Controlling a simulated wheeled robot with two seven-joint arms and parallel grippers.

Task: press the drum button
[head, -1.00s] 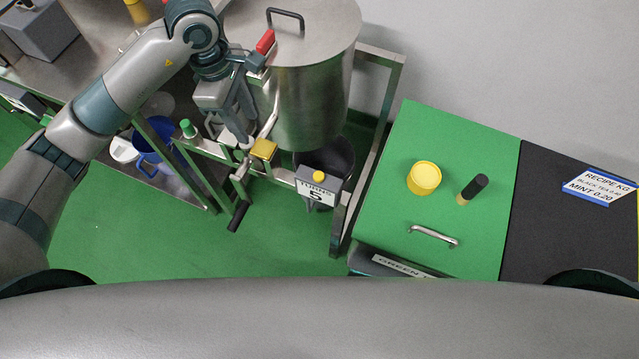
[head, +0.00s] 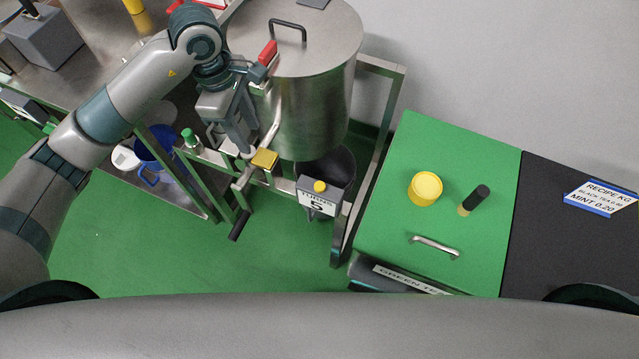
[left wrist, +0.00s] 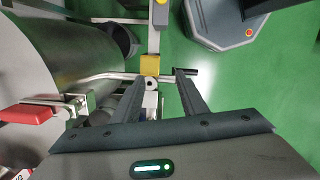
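The steel drum (head: 305,105) stands in a metal frame, with a lid and a red-handled lever (head: 267,53). A grey box marked "TURNS 5" (head: 311,200) on the front of the frame has a round yellow button (head: 319,187) on top. The button also shows at the top edge of the left wrist view (left wrist: 160,2). My left gripper (head: 247,152) points down beside the drum, left of the box and apart from the button. In the left wrist view its fingers (left wrist: 160,76) are apart, with a crank behind them. My right gripper is not in view.
A yellow square block (head: 264,159) and a crank handle (head: 240,224) are close to my left gripper. A dark bucket (head: 330,165) is under the drum. A green cabinet (head: 390,220) with a yellow tub (head: 425,188) stands at right. Green floor is clear in front.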

